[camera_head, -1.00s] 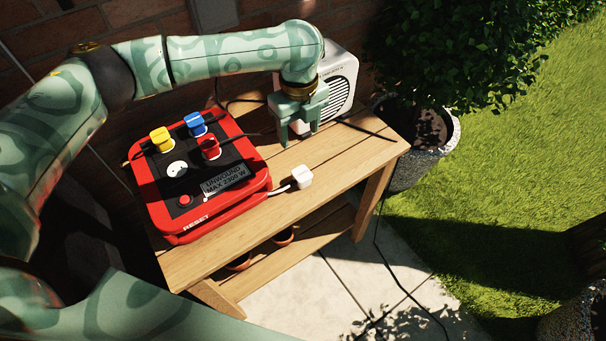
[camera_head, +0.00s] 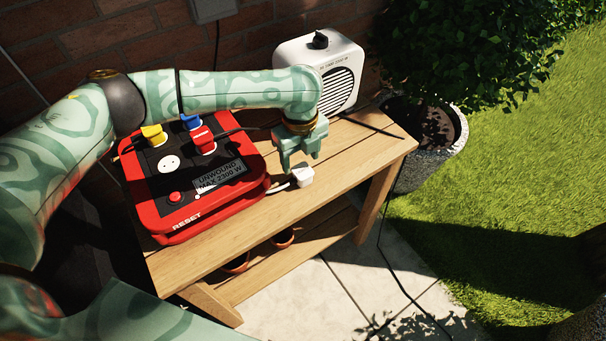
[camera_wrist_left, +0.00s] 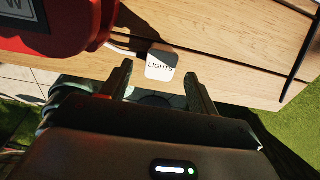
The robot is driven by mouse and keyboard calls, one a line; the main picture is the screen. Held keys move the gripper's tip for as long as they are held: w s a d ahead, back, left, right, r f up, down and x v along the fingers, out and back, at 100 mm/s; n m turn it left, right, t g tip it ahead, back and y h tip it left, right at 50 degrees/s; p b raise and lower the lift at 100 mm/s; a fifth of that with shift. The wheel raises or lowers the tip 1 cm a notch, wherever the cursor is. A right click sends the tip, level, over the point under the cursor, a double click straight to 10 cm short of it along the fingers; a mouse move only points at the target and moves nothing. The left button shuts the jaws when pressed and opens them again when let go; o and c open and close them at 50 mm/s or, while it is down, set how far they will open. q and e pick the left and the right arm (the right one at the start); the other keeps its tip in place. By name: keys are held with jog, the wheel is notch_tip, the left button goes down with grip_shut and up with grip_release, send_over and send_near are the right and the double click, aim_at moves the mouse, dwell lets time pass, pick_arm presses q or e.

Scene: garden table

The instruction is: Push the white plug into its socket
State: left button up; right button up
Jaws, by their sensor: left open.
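The white plug (camera_head: 303,176) lies on the wooden table beside the red socket box, its white cable running left to the box. In the left wrist view the plug (camera_wrist_left: 161,65) carries the word LIGHTS and sits ahead of and between my fingertips. My left gripper (camera_head: 299,160) is open and empty, just behind and above the plug in the head view; it also shows in the left wrist view (camera_wrist_left: 160,85). The white round socket (camera_head: 169,163) on the red box (camera_head: 205,213) is uncovered. My right gripper is not in view.
Yellow (camera_head: 153,134), blue (camera_head: 190,122) and red (camera_head: 203,140) plugs sit in the box's top. A white heater (camera_head: 322,62) stands at the table's back. A potted bush (camera_head: 434,150) is at right. The table's front right (camera_head: 345,178) is clear.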

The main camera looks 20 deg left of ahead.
aim_at(302, 169)
pick_arm(q)
jog(key=shift+f, duration=0.1)
notch_tip(302, 169, down, 5)
jog(key=b, duration=0.3)
jog(key=shift+w+f, duration=0.1)
jog(key=shift+f, duration=0.05)
jog(key=c, duration=0.9)
